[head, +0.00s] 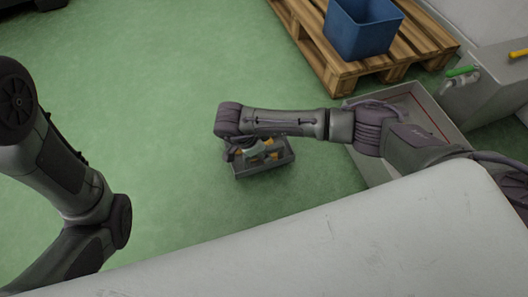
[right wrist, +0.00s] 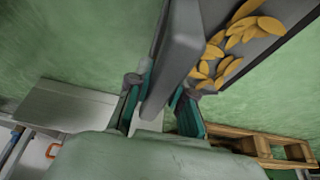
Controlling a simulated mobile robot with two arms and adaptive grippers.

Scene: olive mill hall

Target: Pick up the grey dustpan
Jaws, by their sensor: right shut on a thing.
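The grey dustpan (head: 268,173) shows below the end of my right arm in the head view, over the green floor. Yellow-orange flat pieces lie in it. My right gripper (head: 250,152) is partly hidden by its own arm there. In the right wrist view the gripper (right wrist: 160,102) is shut on a grey part of the dustpan (right wrist: 182,45), which runs up between its fingers. The pan with the yellow pieces extends to the upper right. I cannot tell whether the dustpan touches the floor. My left arm is at the left of the head view; its gripper is out of view.
A wooden pallet (head: 340,76) with a blue bin (head: 362,30) on it stands at the upper right. A grey open basin (head: 449,126) is beside it, partly behind my right arm, near a green-handled tap (head: 463,71). The green floor left of the dustpan is clear.

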